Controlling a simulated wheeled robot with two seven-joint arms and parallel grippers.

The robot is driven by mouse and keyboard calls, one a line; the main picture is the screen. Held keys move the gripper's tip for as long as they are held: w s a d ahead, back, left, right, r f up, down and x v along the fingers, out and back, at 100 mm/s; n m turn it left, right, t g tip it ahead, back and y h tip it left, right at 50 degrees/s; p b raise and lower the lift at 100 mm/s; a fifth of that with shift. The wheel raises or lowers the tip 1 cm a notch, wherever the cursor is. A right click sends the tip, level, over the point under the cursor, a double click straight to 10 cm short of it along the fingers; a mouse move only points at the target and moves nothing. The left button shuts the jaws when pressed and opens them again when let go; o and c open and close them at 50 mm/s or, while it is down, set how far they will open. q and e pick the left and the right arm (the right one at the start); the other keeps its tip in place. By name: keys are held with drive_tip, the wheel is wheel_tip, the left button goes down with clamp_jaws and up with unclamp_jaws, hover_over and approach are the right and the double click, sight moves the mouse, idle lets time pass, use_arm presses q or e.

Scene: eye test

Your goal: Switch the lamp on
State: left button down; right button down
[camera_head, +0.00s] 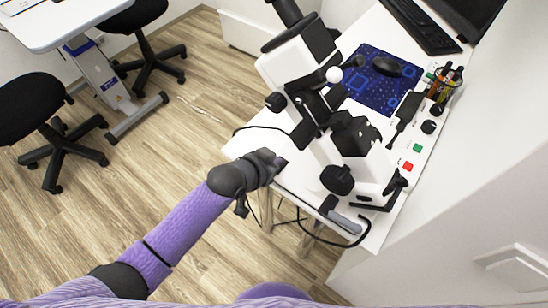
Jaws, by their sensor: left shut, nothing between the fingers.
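The lamp appears to be the white and black slit-lamp instrument (290,65) standing on the white table (245,143). A white panel (424,135) on the table to its right carries a green button (418,148), a red button (408,166) and black knobs (429,127). I cannot tell whether the lamp is lit. My left gripper (277,162) is shut and empty at the table's near left edge. It is left of the instrument's base and well apart from the buttons. My right gripper is not in view.
A blue patterned mat (365,88) with a black mouse (386,66) lies behind the instrument. Pens stand in a holder (447,84) beside the panel. A black cable (358,238) hangs at the front edge. A wall is close on the right. Black chairs (30,108) stand far left.

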use_arm(q)
drive_tip(key=shift+f, duration=0.1)
